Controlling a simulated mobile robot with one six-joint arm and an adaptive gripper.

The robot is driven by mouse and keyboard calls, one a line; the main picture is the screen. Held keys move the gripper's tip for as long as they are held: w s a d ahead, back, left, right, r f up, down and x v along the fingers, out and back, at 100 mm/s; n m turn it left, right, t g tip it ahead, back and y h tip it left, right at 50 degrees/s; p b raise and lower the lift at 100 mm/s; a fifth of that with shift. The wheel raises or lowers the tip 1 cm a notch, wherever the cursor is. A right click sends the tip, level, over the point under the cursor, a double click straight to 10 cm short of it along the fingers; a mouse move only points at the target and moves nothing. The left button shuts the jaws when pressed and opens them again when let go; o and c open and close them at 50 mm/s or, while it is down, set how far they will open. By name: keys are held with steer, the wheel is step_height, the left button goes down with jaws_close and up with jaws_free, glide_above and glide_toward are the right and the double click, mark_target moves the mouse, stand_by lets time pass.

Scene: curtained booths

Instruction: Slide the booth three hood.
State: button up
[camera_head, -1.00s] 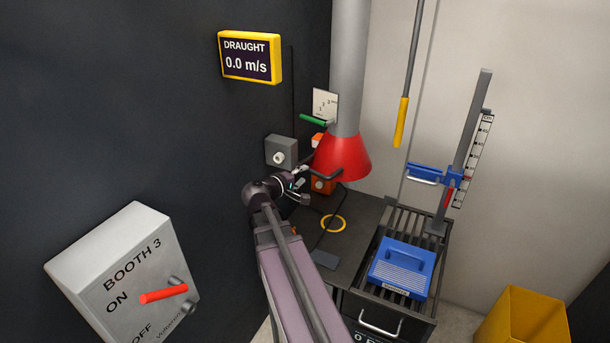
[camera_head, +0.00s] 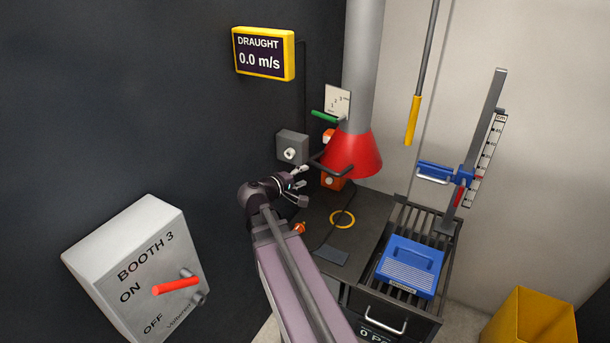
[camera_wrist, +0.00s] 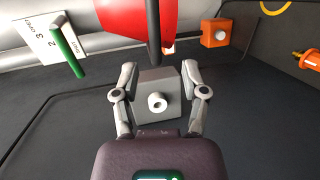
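The red cone-shaped hood (camera_head: 353,153) hangs at the foot of a grey vertical pipe, with a dark bar handle (camera_head: 317,163) on its left side. My gripper (camera_head: 303,184) is just below and left of that handle, apart from it and empty. In the wrist view the two fingers (camera_wrist: 160,78) are spread open. The red hood (camera_wrist: 108,18) shows upside down at the top there, and the dark handle bar (camera_wrist: 153,30) runs down between and beyond the fingertips. I cannot tell the exact gap in depth.
A grey box with a white knob (camera_head: 290,147) is on the dark wall close to my gripper. A green lever (camera_head: 324,116) sits above it. The draught display (camera_head: 263,54) reads 0.0 m/s. The BOOTH 3 switch box (camera_head: 140,265) has a red lever near ON. A dark bench holds a yellow ring (camera_head: 342,212).

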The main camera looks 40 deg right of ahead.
steer(key=p+v, duration=0.1)
steer(key=v, duration=0.5)
steer(key=shift+a, duration=0.35)
stand_by(0.6)
steer(key=shift+s, duration=0.1)
steer(key=shift+d, duration=0.1)
stand_by(0.3)
